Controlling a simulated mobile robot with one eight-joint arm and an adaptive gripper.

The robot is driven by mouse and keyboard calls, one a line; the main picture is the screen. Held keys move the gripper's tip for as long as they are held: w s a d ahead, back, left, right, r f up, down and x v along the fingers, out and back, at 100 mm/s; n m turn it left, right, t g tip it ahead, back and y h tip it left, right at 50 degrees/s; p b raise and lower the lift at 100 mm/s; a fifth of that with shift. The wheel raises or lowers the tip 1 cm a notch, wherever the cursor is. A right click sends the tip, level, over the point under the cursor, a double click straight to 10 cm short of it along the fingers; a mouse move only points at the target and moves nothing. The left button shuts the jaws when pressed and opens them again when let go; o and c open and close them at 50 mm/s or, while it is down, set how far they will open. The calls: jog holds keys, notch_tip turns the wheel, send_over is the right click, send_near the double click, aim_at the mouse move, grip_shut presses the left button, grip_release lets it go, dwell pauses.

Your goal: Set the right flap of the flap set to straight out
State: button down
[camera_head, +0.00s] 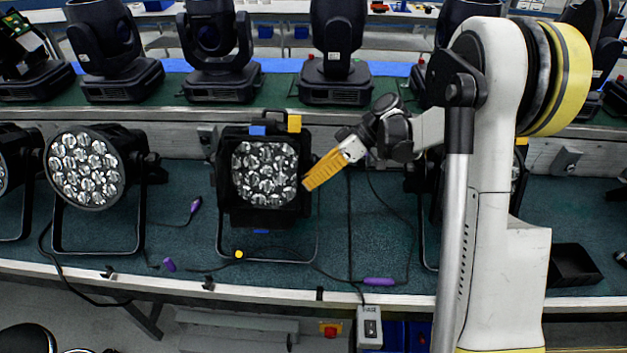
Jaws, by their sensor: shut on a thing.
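The flap set (265,204) is a square black frame on the front of the middle par can (264,172). Its left flap (221,180) stands out at the left side. The right flap (305,155) is a narrow dark strip along the right side, partly hidden by my gripper; its exact angle cannot be read. My gripper (308,184) has yellow-orange fingers that reach in from the upper right. They are shut on the right flap, with their tips by the lower right side of the frame.
Another par can (86,168) stands to the left, and one is partly hidden behind my arm. Moving-head lights (217,48) line the shelf behind. Cables with purple connectors (379,282) lie on the green bench (190,255). A black tray (574,266) sits at the right.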

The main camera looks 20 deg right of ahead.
jog(key=c, duration=1.4)
grip_release()
jog(key=shift+a, duration=0.1)
jog(key=v, duration=1.2)
